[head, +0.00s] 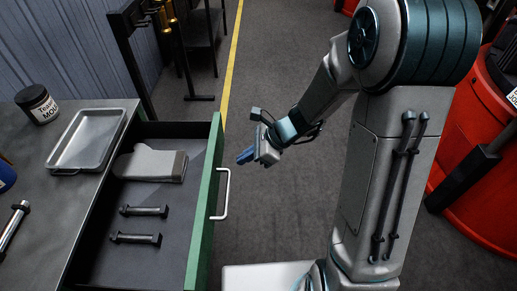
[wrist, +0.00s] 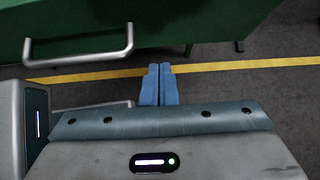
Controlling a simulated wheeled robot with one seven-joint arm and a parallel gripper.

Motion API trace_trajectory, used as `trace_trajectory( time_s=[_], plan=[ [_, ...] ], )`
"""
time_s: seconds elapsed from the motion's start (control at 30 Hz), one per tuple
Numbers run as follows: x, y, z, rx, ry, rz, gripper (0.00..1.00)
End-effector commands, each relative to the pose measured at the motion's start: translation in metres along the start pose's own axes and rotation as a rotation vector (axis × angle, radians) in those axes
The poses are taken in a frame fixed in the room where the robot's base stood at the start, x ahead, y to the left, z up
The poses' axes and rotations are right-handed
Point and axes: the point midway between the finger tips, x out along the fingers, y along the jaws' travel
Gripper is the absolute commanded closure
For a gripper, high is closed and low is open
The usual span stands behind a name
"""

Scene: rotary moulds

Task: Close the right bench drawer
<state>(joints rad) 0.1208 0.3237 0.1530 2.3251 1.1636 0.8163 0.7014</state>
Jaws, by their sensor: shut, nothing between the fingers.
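The green bench drawer (head: 203,205) stands pulled out from the grey bench (head: 62,215) in the head view. Its silver handle (head: 226,195) is on the front panel, facing right. A folded grey cloth item (head: 148,165) and two dark bar-like parts (head: 140,238) lie inside the drawer. My gripper (head: 246,156) has blue fingers and is to the right of the drawer front, apart from it. In the wrist view the gripper (wrist: 159,85) is shut and empty. The green drawer front (wrist: 170,22) and handle (wrist: 80,55) lie ahead, with the handle to the left of the fingers.
A metal tray (head: 118,122) and a dark jar (head: 37,104) sit on the bench top. A dark metal rack (head: 130,50) stands behind the drawer. A red rounded machine (head: 470,205) stands at the right. The floor beside the drawer is clear, with a yellow line (head: 231,60).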

Motion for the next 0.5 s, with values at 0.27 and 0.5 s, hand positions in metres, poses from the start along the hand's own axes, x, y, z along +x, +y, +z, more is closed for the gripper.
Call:
trace_trajectory(
  time_s=[0.27, 0.5],
  plan=[
    [0.032, 0.001, 0.022, -0.002, 0.001, 0.001, 1.0],
    [0.039, 0.0, 0.029, -0.002, 0.001, 0.0, 1.0]
  ],
)
